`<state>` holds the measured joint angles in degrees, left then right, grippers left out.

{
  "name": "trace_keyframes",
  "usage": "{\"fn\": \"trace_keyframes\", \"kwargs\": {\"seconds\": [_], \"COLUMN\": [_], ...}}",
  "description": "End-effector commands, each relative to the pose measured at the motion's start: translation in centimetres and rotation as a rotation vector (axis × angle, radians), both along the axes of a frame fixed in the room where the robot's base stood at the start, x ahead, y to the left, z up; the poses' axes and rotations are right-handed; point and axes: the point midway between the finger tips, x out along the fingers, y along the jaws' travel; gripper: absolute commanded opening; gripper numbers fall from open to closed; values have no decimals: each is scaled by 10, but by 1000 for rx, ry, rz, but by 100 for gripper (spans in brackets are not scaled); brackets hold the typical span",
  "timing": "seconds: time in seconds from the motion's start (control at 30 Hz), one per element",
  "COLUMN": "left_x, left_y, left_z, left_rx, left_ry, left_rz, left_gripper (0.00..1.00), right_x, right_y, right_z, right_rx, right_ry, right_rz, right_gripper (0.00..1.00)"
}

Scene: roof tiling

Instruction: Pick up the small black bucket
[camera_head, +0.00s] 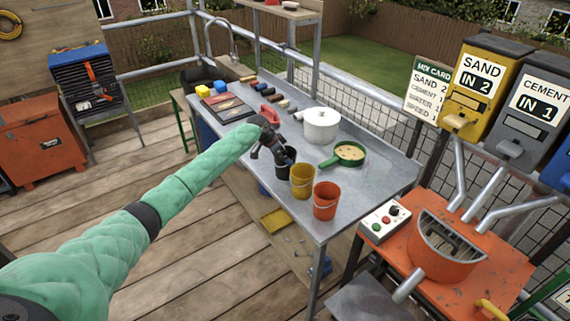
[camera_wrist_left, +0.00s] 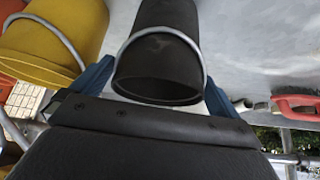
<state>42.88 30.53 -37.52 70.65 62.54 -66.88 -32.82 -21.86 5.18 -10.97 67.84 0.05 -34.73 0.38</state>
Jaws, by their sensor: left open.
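The small black bucket (camera_head: 283,172) stands on the metal worktop (camera_head: 262,140), at the left end of a row with the yellow bucket (camera_head: 303,180) and the orange bucket (camera_head: 325,200). My left gripper (camera_head: 277,154) is at the black bucket, partly covering it in the head view. In the left wrist view the black bucket (camera_wrist_left: 158,55), with its grey wire handle, lies between the two open blue fingers of my left gripper (camera_wrist_left: 155,85). I cannot tell whether the fingers touch it. My right gripper is out of view.
The yellow bucket (camera_wrist_left: 55,40) is close beside one finger in the left wrist view. A white pot (camera_head: 320,127) and a green pan (camera_head: 348,153) stand behind the buckets. A red-handled tool (camera_wrist_left: 296,104) lies on the other side. The worktop's front edge is near.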

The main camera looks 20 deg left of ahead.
Motion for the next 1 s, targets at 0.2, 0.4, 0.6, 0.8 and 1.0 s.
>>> {"fn": "trace_keyframes", "kwargs": {"seconds": [0.2,0.4,0.6,0.8,1.0], "left_x": [1,1,1,1,2], "left_y": [-1,-1,-1,-1,-1], "left_z": [-2,-2,-2,-1,14], "left_rx": [0,0,-1,0,0], "left_ry": [0,0,-1,-2,-4], "left_rz": [0,0,0,0,-1], "left_gripper": [100,76,48,48,48], "right_x": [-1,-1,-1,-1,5], "right_y": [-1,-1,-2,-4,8], "right_z": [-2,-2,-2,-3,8], "right_rx": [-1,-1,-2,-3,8], "right_ry": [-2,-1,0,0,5], "right_rz": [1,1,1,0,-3], "right_gripper": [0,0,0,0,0]}}
